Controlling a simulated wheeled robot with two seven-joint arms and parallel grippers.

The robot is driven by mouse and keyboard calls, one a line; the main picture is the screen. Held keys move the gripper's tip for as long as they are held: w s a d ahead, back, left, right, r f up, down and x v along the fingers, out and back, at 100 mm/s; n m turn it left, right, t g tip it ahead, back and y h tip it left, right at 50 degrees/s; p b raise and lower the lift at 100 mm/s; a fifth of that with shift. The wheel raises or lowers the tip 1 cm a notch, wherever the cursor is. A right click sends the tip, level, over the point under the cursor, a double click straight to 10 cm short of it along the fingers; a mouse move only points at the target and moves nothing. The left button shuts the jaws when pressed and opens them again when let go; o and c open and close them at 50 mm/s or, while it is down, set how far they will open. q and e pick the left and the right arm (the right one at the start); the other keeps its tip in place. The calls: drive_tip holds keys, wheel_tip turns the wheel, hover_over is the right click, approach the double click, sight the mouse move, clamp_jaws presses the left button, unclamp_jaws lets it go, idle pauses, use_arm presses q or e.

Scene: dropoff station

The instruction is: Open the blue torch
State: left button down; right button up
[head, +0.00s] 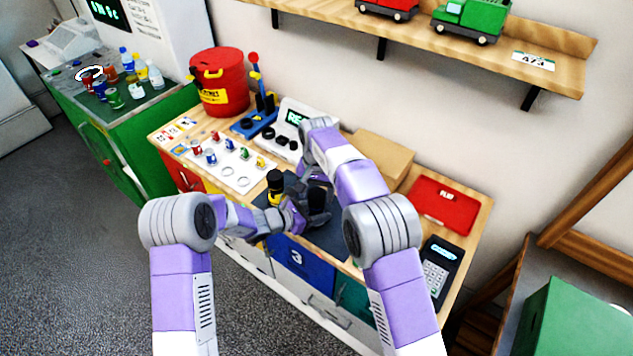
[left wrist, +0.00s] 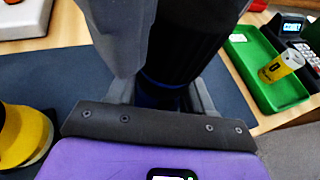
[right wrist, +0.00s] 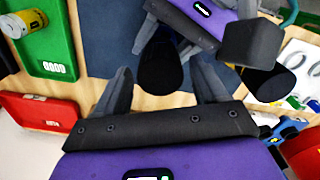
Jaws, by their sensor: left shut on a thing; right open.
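The blue torch (left wrist: 185,45) is a mostly black cylinder with a thin blue band low down. My left gripper (head: 296,212) is shut on it above the dark mat, one grey finger covering part of it in the left wrist view. In the right wrist view the black round end of the torch (right wrist: 161,65) faces my right gripper (right wrist: 160,90), which is open and empty with its fingers spread near that end. In the head view my right gripper (head: 316,178) is just beyond the torch. Most of the blue body is hidden.
A black-and-yellow torch (head: 275,187) stands left of my grippers, close by. A green tray (left wrist: 262,75) holds a yellow battery (left wrist: 281,66). A red tray (head: 444,203), a card reader (head: 436,268), a cardboard box (head: 382,156) and a white parts board (head: 225,160) surround the dark mat.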

use_arm(q)
drive_tip(key=shift+a+f, duration=0.1)
drive_tip(key=shift+f, duration=0.05)
use_arm(e)
drive_tip(key=shift+f, duration=0.85)
drive_tip(key=c, duration=1.1)
drive_tip(key=n, duration=0.6)
drive_tip(key=shift+r, duration=0.3)
drive_tip(key=shift+r, duration=0.85)
